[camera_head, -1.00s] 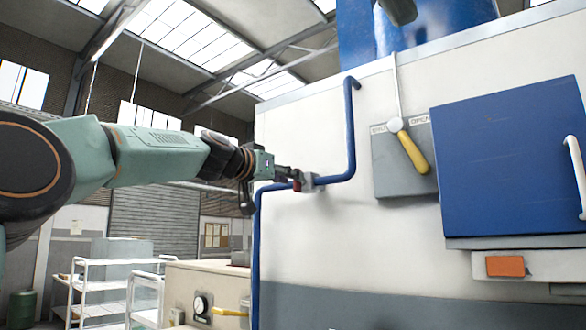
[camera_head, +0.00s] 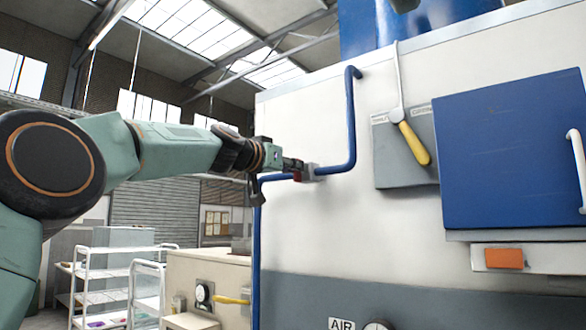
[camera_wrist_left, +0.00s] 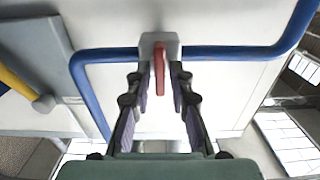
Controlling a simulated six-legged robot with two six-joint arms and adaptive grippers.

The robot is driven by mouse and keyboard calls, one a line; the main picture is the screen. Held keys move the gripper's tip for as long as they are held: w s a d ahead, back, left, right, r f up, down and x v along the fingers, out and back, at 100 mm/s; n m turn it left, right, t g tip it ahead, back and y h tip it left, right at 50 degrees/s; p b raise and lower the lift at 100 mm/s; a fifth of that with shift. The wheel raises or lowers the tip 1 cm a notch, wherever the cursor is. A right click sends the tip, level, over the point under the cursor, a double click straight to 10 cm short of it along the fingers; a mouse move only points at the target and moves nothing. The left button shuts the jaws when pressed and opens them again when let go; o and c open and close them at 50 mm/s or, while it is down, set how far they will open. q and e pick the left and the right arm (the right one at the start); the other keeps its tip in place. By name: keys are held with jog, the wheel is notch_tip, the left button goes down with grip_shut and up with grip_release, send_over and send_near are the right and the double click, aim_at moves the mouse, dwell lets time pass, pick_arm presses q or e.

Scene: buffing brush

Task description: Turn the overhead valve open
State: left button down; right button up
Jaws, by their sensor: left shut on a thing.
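The valve is a grey block (camera_head: 309,172) on a blue pipe (camera_head: 350,125) that runs along the white machine wall. It also shows in the left wrist view (camera_wrist_left: 150,42), with a red handle (camera_wrist_left: 160,68) pointing toward the camera. My left gripper (camera_head: 292,167) reaches the valve from the left. In the left wrist view its two fingers (camera_wrist_left: 162,85) stand on either side of the red handle and are shut on it. The handle's exact angle is hard to tell in the head view. My right gripper is not in view.
Right of the valve is a grey plate with a yellow-handled lever (camera_head: 413,143). Beyond it is a blue door (camera_head: 510,150) with a white handle. White shelf carts (camera_head: 105,280) and a beige cabinet with a gauge (camera_head: 203,293) stand lower left.

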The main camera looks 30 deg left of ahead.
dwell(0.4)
pick_arm(q)
jog(key=shift+a+f+n+p, duration=0.15)
jog(key=shift+n+p, duration=1.1)
jog(key=shift+n, duration=3.2)
jog(key=shift+a+f+n+p, duration=0.1)
jog(key=shift+n+p, duration=1.1)
jog(key=shift+n, duration=3.25)
jog(key=c, duration=1.4)
grip_release()
